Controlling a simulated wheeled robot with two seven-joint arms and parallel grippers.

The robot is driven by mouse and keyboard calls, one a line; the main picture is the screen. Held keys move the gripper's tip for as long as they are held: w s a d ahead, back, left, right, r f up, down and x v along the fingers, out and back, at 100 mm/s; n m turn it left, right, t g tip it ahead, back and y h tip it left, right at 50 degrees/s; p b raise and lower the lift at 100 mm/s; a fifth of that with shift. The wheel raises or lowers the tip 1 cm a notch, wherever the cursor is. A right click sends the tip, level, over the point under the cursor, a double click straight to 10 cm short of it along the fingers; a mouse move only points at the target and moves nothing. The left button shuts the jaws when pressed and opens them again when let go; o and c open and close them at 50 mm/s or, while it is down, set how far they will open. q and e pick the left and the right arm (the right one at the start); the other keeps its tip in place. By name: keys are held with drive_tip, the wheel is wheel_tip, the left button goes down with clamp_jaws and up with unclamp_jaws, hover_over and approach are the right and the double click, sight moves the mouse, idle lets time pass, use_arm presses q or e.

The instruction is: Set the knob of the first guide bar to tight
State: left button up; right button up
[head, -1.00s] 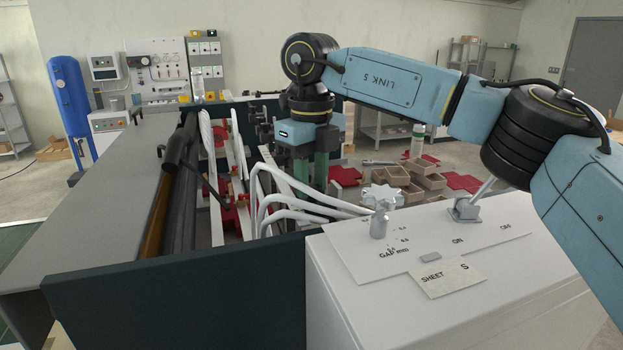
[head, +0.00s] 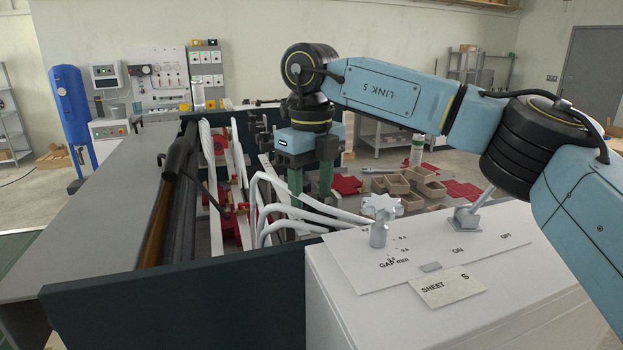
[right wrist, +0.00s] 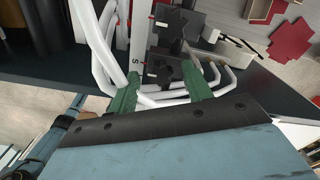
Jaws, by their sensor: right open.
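My right gripper (head: 311,183) points down over the machine's inside, its green fingers apart. Which knob belongs to the first guide bar is not clear. My left gripper is not in view.
White curved tubes (head: 275,200) rise close beside the gripper. A white cabinet (head: 400,290) in front carries a silver star knob (head: 380,215) and a lever (head: 475,205). A dark panel (head: 190,295) edges the machine. Cardboard trays (head: 395,187) and red pieces lie behind.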

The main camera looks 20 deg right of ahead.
sight(312, 196)
wheel_tip(312, 196, up, 13)
drive_tip(key=shift+r+p, duration=0.2)
drive_tip(key=shift+p, duration=0.25)
